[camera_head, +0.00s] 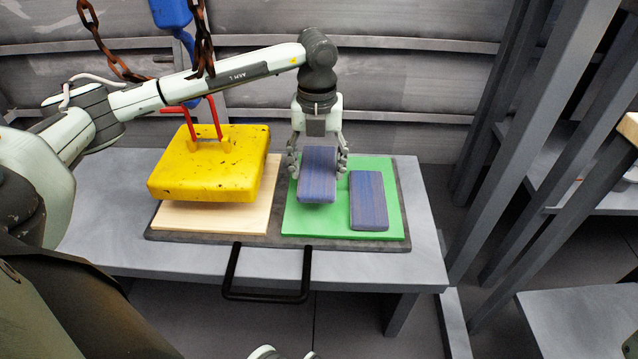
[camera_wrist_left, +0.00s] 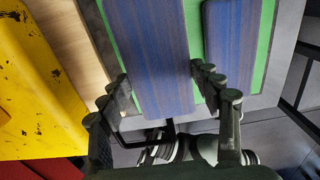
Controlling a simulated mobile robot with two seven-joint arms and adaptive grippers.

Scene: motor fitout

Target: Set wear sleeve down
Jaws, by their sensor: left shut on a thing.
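The wear sleeve, a blue-purple streaked block (camera_head: 318,176), is gripped between the fingers of my left gripper (camera_head: 318,165). It is over the left part of the green mat (camera_head: 300,222) and looks slightly raised, though its underside is hidden. In the left wrist view the held block (camera_wrist_left: 152,55) runs between the two fingers (camera_wrist_left: 165,103). A second, similar block (camera_head: 368,200) lies flat on the right part of the mat, beside the held one with a strip of green between them; it also shows in the left wrist view (camera_wrist_left: 232,45).
Rusty chains (camera_head: 100,40) hang behind; grey posts stand right.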

